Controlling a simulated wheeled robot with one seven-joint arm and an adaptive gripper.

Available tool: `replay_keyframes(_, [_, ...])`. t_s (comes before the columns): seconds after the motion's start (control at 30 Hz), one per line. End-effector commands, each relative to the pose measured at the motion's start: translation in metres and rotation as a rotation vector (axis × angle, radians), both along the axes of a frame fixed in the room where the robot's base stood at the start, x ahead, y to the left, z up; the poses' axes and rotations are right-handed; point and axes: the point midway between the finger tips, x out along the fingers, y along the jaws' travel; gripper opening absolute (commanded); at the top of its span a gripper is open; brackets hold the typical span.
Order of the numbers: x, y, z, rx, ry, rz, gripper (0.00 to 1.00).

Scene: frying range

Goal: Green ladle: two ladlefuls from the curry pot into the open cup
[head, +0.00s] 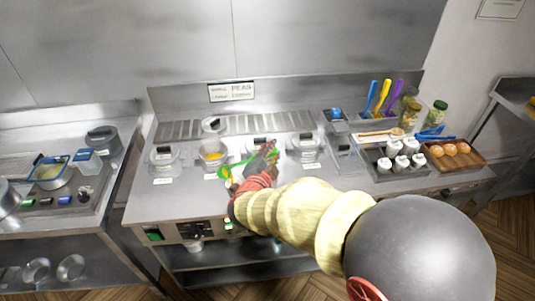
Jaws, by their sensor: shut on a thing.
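My gripper (263,158) is over the middle of the steel range, shut on the green ladle (237,166). The ladle slants down to the left from the jaws, and its bowl end is near the front right of an open pot with orange-yellow contents (212,157). I cannot tell whether the bowl touches the pot or holds anything. The label under this pot is too small to read, so I cannot confirm it is the curry pot. I cannot make out the open cup; my gripper and arm hide part of the counter.
Lidded pots stand left (164,157) and right (306,147) of the open pot. A loose lid (212,125) lies behind it. Utensils, jars, white shakers (393,148) and a wooden tray (473,161) crowd the right.

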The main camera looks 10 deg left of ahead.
Motion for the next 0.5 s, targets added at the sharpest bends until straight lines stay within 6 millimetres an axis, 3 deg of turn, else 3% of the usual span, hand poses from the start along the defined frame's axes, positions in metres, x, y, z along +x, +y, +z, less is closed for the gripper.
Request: replay_keyframes(0.5, [0.000,-0.023,-0.032,0.180,-0.002,-0.001,0.00])
